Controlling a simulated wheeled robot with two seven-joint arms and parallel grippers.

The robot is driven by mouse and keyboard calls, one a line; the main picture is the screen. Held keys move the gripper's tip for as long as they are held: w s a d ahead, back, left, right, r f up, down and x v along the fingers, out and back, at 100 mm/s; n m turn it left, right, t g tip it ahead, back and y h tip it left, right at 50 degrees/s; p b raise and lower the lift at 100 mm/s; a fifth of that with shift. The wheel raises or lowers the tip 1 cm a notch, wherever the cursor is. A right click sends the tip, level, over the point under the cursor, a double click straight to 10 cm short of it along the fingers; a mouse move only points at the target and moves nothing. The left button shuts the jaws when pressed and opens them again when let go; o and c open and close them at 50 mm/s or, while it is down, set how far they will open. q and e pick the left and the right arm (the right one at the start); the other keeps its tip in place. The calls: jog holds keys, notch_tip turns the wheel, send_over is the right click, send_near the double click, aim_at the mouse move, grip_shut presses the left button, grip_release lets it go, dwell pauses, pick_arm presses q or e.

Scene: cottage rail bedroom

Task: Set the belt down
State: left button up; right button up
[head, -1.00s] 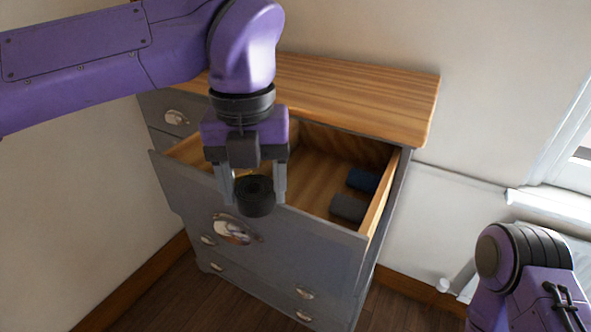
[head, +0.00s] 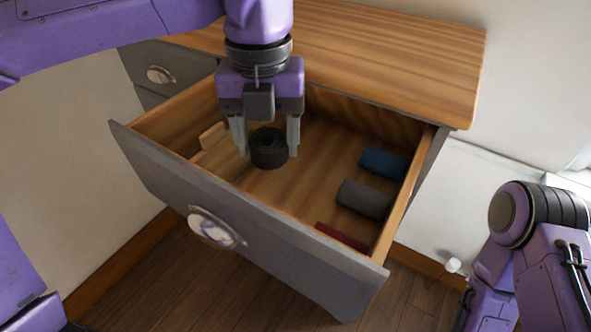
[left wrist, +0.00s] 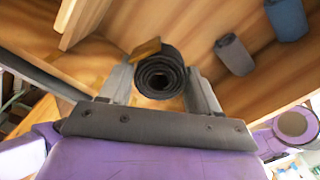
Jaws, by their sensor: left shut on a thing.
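The belt (head: 269,150) is a black rolled coil. My left gripper (head: 267,142) is shut on it, with one finger on each side, over the inside of the open drawer (head: 285,196). In the left wrist view the coil (left wrist: 160,78) sits between the two fingers (left wrist: 160,88), its spiral end facing the camera. A tan piece shows at the coil's upper edge there. I cannot tell whether the belt touches the drawer floor. My right gripper is out of view; only part of my right arm shows at the lower right.
A dark grey roll (head: 364,199), a blue roll (head: 384,162) and a dark red item (head: 342,237) lie in the drawer's right part. A wooden divider (head: 212,137) stands at its left. The wooden dresser top (head: 390,50) overhangs the back. Drawer floor around the belt looks clear.

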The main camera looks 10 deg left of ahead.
aim_at(275, 205)
pick_arm(q)
jog(key=shift+s+f+b, duration=0.1)
jog(key=shift+f+b, duration=0.3)
jog(key=shift+f, duration=0.85)
jog(key=f, duration=1)
jog(key=shift+w+p, duration=0.3)
jog(key=shift+p, duration=0.1)
jog(key=shift+s+f, duration=0.1)
jog(key=o, duration=1.2)
jog(key=shift+o, duration=0.2)
notch_tip(275, 205, up, 12)
jog(key=shift+r, duration=0.2)
